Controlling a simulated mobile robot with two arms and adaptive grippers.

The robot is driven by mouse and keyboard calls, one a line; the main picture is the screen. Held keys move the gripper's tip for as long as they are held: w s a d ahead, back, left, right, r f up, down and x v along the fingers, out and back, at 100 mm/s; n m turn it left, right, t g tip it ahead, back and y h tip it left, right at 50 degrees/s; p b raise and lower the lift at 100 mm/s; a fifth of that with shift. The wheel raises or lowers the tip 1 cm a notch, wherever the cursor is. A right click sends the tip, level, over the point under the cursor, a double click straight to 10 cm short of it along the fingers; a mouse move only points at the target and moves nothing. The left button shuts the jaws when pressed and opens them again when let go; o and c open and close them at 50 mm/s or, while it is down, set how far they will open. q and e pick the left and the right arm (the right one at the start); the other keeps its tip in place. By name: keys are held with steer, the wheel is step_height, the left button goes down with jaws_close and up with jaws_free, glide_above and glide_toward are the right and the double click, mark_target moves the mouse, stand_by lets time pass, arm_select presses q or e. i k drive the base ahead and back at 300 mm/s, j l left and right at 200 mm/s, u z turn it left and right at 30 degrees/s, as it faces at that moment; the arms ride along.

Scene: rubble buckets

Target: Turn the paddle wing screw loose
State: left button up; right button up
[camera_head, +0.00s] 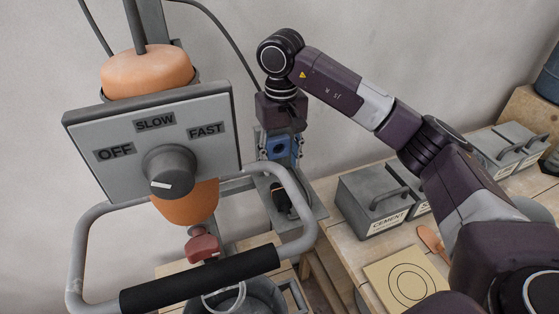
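A mixer with an orange body (148,72) hangs above a dark bucket (262,292). A dull red piece (203,248) sits under the orange lower housing (188,203); it looks like the paddle wing screw, though its wings are not clear. The mixer's handle partly crosses in front of this area. My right arm reaches in from the right, and my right gripper (283,200) points down behind the handle's right side, apart from the red piece. Its fingers are small and dark against a grey plate, so their opening is unclear. My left gripper is out of view.
A grey panel (110,180) marked OFF, SLOW and FAST carries a round knob (170,170). A tube handle (78,255) with a black grip (200,280) surrounds the mixer's front. A wooden table (345,255) at right holds grey lidded boxes, one marked CEMENT (365,205), and a target board (405,280).

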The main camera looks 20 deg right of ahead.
mark_target(204, 246)
steer(key=k, duration=1.5)
